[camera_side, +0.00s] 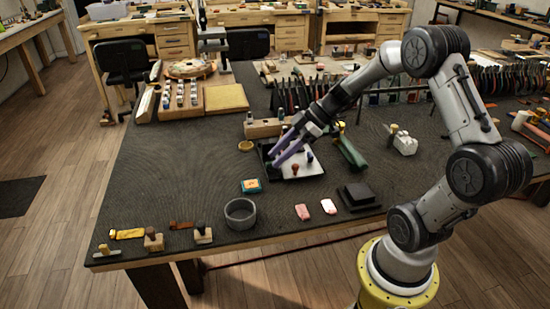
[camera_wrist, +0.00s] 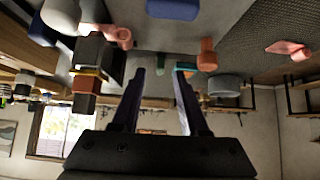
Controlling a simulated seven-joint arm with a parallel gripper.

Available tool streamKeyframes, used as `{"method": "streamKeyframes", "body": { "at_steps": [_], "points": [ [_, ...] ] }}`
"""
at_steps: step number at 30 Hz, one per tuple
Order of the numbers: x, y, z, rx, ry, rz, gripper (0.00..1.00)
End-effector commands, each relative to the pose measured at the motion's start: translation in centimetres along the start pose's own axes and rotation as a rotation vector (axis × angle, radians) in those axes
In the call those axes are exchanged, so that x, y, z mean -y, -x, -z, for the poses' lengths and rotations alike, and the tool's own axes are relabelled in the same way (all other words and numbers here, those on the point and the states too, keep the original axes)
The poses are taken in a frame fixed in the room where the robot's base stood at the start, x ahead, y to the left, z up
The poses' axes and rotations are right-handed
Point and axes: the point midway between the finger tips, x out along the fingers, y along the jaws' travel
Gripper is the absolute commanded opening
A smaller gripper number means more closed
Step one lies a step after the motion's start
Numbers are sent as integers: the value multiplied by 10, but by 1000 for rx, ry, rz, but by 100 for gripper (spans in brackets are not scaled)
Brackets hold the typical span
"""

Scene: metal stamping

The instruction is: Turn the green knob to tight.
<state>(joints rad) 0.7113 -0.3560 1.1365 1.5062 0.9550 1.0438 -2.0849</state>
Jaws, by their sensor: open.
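I cannot make out a green knob for certain. In the side view, my gripper (camera_side: 274,158) has its purple fingers apart, over the left part of a dark tray with a white plate (camera_side: 305,171). A dark green long body (camera_side: 351,153) lies right of the tray.
A wooden block (camera_side: 264,128) stands behind the tray. A brass ring (camera_side: 245,146) lies to its left. A grey bowl (camera_side: 240,212), a teal-and-orange tin (camera_side: 251,186), pink pieces (camera_side: 302,211) and a black block (camera_side: 358,196) are in front.

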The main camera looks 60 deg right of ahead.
Motion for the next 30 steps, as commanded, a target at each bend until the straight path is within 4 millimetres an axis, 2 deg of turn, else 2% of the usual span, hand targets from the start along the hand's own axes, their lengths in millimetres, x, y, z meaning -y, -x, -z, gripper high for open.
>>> {"method": "streamKeyframes", "body": {
  "at_steps": [6, 15, 22, 23, 30],
  "points": [
    [0, -17, 0, 1, -1, 1, 44],
    [0, -18, 0, 1, -1, -1, 44],
    [0, -18, 0, 1, 0, -1, 2],
    [0, -18, 0, 1, 0, -1, 0],
    [0, -17, 0, 1, 0, -1, 0]
  ]
}}
